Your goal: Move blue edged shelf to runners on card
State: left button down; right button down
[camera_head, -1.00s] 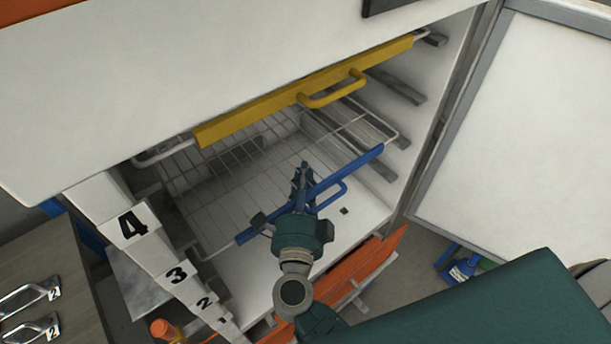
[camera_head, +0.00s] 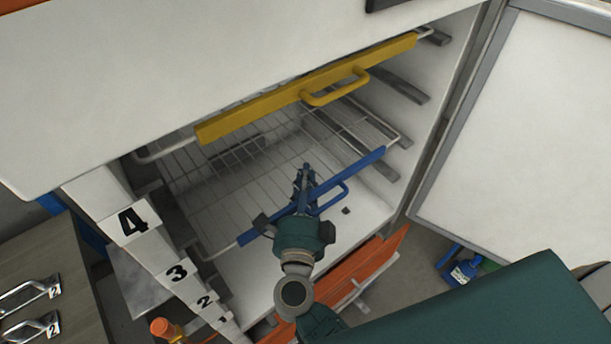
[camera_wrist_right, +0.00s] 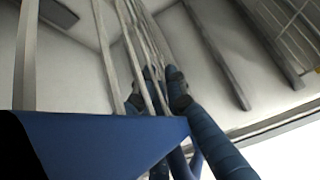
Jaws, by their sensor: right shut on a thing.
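The blue edged shelf (camera_head: 262,226) is a wire rack with a blue front bar and a blue handle. It sits inside the open white cabinet, below the yellow edged shelf. My right gripper (camera_head: 305,178) is shut on the blue edged shelf at the middle of its front bar, beside the handle. In the right wrist view the blue edge (camera_wrist_right: 105,140) lies close, with the dark fingers (camera_wrist_right: 165,90) around the wires. Number cards 4 (camera_head: 132,223), 3 (camera_head: 177,273), 2 and 1 mark levels at the cabinet's left. My left gripper is not seen.
The yellow edged shelf (camera_head: 240,118) is just above. Grey runners (camera_head: 375,167) line the cabinet's right wall. The open door (camera_head: 530,120) stands at the right. An orange panel (camera_head: 370,270) is below the opening. A drawer unit (camera_head: 60,265) is at the left.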

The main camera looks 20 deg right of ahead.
dwell(0.3)
jog(key=c, duration=1.7)
grip_release()
jog(key=shift+s+f, duration=0.1)
jog(key=v, duration=1.2)
jog(key=s+d, duration=0.1)
jog(key=s, duration=0.1)
jog(key=s+d, duration=0.1)
jog(key=s, duration=0.2)
jog(key=s+p, duration=0.1)
jog(key=s, duration=0.1)
jog(key=shift+s+d, duration=0.25)
jog(key=shift+d, duration=0.15)
